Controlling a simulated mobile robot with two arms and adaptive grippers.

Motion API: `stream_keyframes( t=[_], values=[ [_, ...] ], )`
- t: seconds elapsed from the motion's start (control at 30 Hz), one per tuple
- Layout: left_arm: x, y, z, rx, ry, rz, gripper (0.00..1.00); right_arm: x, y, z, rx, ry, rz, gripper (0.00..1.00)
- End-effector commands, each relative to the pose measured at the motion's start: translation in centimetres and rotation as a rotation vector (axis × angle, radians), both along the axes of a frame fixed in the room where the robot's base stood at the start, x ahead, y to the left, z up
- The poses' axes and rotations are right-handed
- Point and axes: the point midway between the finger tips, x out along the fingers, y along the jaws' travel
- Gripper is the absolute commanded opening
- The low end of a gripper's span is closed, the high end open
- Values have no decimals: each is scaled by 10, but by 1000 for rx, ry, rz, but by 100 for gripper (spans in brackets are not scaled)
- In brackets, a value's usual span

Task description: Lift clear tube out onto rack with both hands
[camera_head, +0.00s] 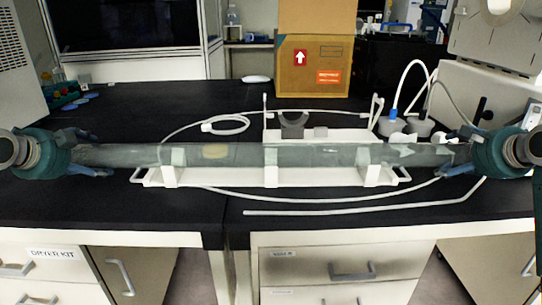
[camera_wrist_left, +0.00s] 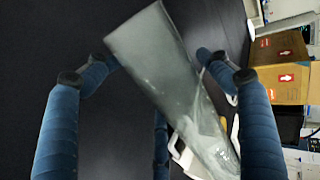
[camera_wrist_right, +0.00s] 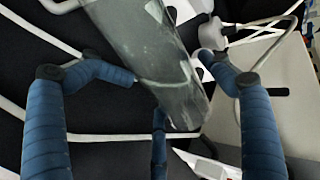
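The long clear tube (camera_head: 330,155) lies level along the white rack (camera_head: 220,178), behind its front uprights, with both ends beyond the rack. Whether it bears fully on the rack is hard to tell. My left gripper (camera_head: 92,153) is at the tube's left end, fingers spread above and below it. The left wrist view shows the tube end (camera_wrist_left: 165,60) between the open fingers. My right gripper (camera_head: 462,152) is at the right end, fingers likewise spread. In the right wrist view the tube (camera_wrist_right: 150,55) passes between them; the left fingertip looks very near it.
A white hose (camera_head: 340,209) lies on the black bench in front of the rack, and a coiled line (camera_head: 225,124) lies behind it. A cardboard box (camera_head: 315,65) stands at the back. The bench left of centre is clear.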

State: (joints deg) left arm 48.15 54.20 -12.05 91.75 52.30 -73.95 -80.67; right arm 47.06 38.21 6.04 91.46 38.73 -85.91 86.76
Motion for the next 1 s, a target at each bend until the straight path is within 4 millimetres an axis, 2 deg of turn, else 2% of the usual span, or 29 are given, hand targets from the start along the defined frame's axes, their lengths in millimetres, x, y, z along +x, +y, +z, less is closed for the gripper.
stream_keyframes(
  t=[0.03,0.13,0.33,0.37,0.47,1.0],
  values=[
    [0,1,2,1,-5,1,81,0,0,0,1,0,1,78],
    [0,1,2,1,-5,1,100,0,1,-1,1,2,1,78],
    [0,0,1,1,-3,1,100,0,1,-2,1,4,1,78],
    [-1,2,-5,22,11,-4,100,0,1,-3,1,4,1,82],
    [0,2,-4,19,9,-4,100,0,1,-3,1,5,1,100],
    [0,0,-1,10,0,-5,100,0,1,-3,0,7,2,100]
  ],
)
